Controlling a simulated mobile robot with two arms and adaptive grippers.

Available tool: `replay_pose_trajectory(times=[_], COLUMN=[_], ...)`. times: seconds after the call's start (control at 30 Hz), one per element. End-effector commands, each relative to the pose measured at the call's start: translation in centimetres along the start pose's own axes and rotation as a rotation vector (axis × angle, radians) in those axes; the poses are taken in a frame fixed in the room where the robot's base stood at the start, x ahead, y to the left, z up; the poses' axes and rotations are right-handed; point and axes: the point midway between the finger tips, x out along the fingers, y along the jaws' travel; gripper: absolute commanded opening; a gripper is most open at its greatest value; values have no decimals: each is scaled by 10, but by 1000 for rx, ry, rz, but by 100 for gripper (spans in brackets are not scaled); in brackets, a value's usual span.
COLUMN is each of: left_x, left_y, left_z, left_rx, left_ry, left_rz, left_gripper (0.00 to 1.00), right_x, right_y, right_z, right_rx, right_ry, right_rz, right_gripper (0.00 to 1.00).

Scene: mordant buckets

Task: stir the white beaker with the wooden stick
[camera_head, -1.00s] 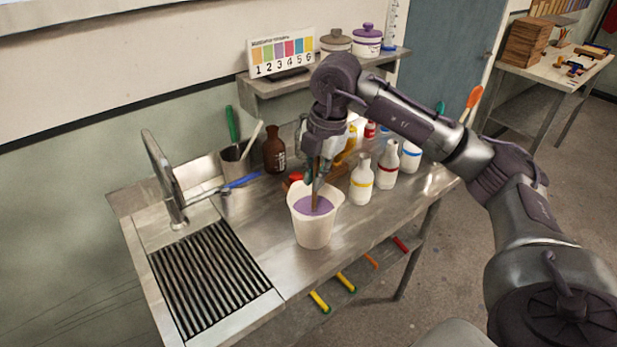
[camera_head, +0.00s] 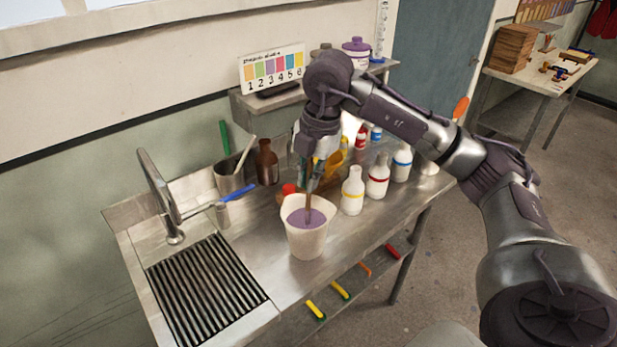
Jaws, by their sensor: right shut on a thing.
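The white beaker (camera_head: 306,241) stands upright on the steel bench and holds purple liquid. My right gripper (camera_head: 311,186) is above the beaker, pointing down, and is shut on the wooden stick (camera_head: 308,208). The stick's lower end is inside the beaker, in the purple liquid, so its tip is hidden. The stick's upper part is hidden by the gripper. My left gripper is not in view.
White bottles with yellow (camera_head: 352,193), red (camera_head: 378,176) and blue (camera_head: 402,163) bands stand right of the beaker. A brown bottle (camera_head: 266,163) and a metal pot (camera_head: 232,179) with sticks stand behind left. A tap (camera_head: 160,190) and drain grate (camera_head: 207,285) are at left.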

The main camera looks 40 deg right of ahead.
Motion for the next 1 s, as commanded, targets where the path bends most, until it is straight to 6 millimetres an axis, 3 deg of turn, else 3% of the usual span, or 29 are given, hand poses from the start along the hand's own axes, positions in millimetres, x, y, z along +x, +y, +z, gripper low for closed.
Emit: replay_pose_trajectory(times=[0.53,1.0], left_x=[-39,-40], left_y=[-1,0], left_z=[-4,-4], left_rx=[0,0], left_ry=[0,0], left_rz=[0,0], left_gripper=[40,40], right_x=[-52,-54], right_y=[1,0], right_z=[-10,-10], right_rx=[0,0], right_ry=[0,0], right_rz=[2,1], right_gripper=[0,0])
